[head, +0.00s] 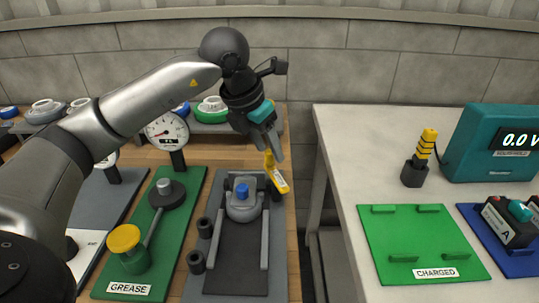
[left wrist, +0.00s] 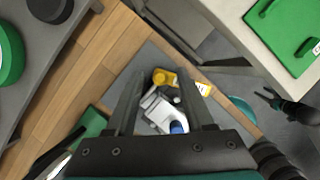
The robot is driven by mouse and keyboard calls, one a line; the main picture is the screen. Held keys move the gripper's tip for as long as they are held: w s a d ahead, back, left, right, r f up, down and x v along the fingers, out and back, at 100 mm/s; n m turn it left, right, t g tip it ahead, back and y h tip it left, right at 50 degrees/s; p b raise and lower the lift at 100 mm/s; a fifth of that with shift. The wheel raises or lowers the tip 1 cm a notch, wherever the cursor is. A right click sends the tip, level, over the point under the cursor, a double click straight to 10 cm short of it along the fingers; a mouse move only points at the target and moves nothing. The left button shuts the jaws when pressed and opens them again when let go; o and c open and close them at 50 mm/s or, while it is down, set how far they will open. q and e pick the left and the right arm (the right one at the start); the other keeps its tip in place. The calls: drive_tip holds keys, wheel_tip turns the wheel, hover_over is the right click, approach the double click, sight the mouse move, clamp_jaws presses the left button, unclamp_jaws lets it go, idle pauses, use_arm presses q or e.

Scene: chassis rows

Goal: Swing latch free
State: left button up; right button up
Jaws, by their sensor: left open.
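The yellow latch (head: 277,181) stands at the right edge of a dark grey board (head: 218,195), beside a grey block with a blue knob (head: 242,191). It carries a small white label. My left gripper (head: 272,152) is open, pointing down just above the latch's upper end. In the left wrist view the open fingers (left wrist: 160,82) frame the yellow latch (left wrist: 190,86), which lies beyond the tips; I cannot tell whether they touch. The blue knob (left wrist: 177,127) is partly hidden by the gripper's body. A dark gripper-like shape at the right edge may be my right gripper (left wrist: 290,107).
A green GREASE board (head: 185,215) with a yellow-capped pot lies left. Gauges (head: 167,131) and a back shelf stand behind. A gap separates the wooden bench from a white table (head: 345,150) with a green CHARGED tray (head: 420,226) and a teal meter (head: 492,150).

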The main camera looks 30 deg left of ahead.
use_arm(q)
drive_tip(key=shift+x, duration=0.9)
clamp_jaws()
